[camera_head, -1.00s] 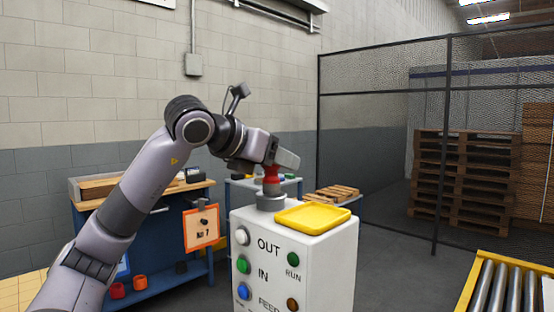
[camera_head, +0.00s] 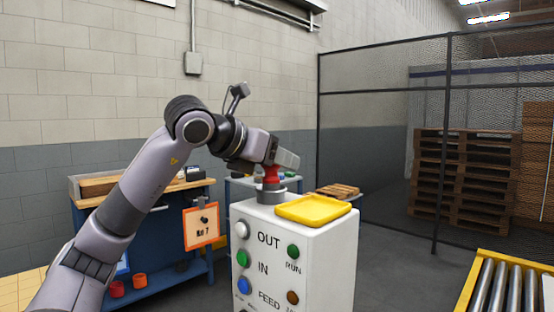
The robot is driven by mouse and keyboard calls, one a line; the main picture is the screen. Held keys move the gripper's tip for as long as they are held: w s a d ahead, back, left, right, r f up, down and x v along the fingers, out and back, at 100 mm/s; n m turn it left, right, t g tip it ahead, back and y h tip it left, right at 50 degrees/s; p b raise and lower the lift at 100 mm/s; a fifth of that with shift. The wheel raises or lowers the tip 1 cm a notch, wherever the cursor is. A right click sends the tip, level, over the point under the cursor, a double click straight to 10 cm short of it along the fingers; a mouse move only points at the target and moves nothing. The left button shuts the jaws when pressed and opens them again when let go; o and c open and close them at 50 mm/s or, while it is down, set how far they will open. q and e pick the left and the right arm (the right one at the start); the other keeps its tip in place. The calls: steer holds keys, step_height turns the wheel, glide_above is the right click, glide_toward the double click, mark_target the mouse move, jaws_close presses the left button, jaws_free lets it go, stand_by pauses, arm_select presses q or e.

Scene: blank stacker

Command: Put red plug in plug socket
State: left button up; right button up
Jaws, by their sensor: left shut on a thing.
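The red plug (camera_head: 271,175) is upright above the white cabinet, directly over the grey round plug socket (camera_head: 270,196) on its top. Its lower end meets or enters the socket; I cannot tell how deep it sits. My left gripper (camera_head: 273,165) is shut on the red plug from above, with one grey finger showing at the right. The gripper hides the plug's upper part. My right gripper is not in view.
A yellow tray (camera_head: 313,208) lies on the cabinet (camera_head: 325,265) right beside the socket. A blue workbench (camera_head: 160,245) stands behind at the left. A roller conveyor (camera_head: 510,290) is at the lower right, with a mesh fence (camera_head: 385,150) behind.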

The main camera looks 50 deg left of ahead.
arm_select(q)
steer(key=shift+f+b, duration=0.4)
steer(key=shift+f, duration=0.1)
steer(key=o, duration=1.2)
steer(key=shift+c, duration=0.2)
steer(key=shift+s, duration=0.1)
steer(key=shift+s+r, duration=0.15)
steer(key=shift+s, duration=0.2)
steer(key=b+v, duration=0.1)
steer(key=v, duration=0.4)
steer(key=shift+s+r+b, duration=0.15)
steer(key=shift+b, duration=0.15)
steer(key=shift+s+d+r, duration=0.1)
steer(key=shift+s+r, duration=0.1)
steer(key=shift+s, duration=0.2)
